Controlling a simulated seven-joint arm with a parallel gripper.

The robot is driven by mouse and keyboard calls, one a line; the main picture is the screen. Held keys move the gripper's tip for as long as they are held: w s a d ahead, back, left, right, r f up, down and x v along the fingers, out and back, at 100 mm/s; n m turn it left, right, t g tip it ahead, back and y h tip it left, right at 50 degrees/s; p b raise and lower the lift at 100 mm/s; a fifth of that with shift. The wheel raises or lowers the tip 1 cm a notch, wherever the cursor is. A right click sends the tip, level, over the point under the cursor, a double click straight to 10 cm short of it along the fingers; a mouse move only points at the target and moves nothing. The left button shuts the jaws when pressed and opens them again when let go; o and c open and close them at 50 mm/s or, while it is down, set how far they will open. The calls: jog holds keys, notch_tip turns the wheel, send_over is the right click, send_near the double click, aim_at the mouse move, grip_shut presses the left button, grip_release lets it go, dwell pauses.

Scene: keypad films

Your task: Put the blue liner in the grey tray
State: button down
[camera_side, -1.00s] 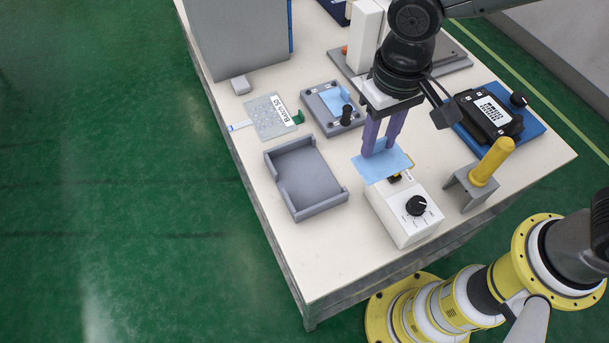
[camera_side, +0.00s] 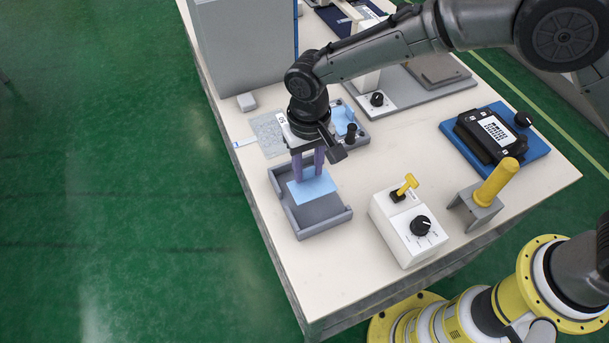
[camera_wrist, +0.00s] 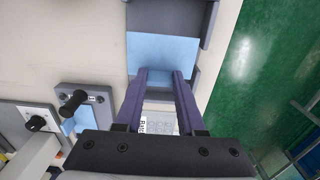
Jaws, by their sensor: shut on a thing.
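The blue liner (camera_side: 311,188) is a thin light-blue sheet. My gripper (camera_side: 308,178), with purple fingers, is shut on its edge and holds it over the grey tray (camera_side: 322,222). The tray is a shallow grey box with low walls, at the left part of the table. I cannot tell whether the liner touches the tray floor. In the wrist view the liner (camera_wrist: 163,56) spreads out ahead of the fingertips (camera_wrist: 162,74), with the tray (camera_wrist: 160,14) showing around it.
A grey fixture (camera_side: 360,133) with a black knob and a blue piece stands just behind the gripper. A white control box (camera_side: 408,228) with a yellow lever stands to the right. A yellow handle (camera_side: 495,181) is on a grey bracket. The table between tray and control box is clear.

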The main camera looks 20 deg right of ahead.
aim_at(304, 179)
jog(key=shift+w+a+f, duration=0.2)
jog(key=shift+w+f, duration=0.05)
jog(key=shift+f, duration=1.75)
jog(key=shift+f, duration=0.1)
jog(key=c, duration=0.5)
grip_release()
notch_tip(304, 179, up, 12)
jog(key=shift+r, duration=0.15)
